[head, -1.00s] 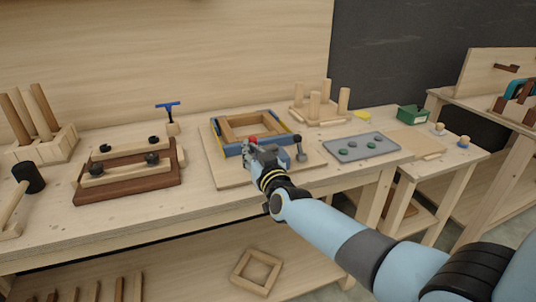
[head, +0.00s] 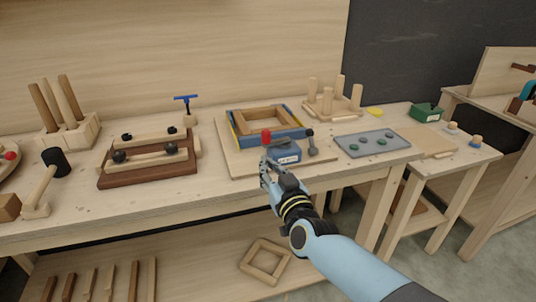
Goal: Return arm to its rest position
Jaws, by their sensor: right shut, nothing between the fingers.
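My right arm comes in from the lower right. Its gripper (head: 268,172) is shut and empty, at the front edge of the workbench (head: 222,197), just in front of a blue block with a red knob (head: 284,153). I cannot see a clear gap to judge whether it touches the block. Behind the block, a blue frame holding a wooden frame (head: 264,123) lies on a wooden board (head: 229,158). My left gripper is not in view.
A brown board with wooden bars and black knobs (head: 150,166) lies to the left, a mallet (head: 47,180) further left. A grey tray (head: 372,143) lies to the right. A small wooden frame (head: 265,261) lies on the lower shelf. The floor at right is open.

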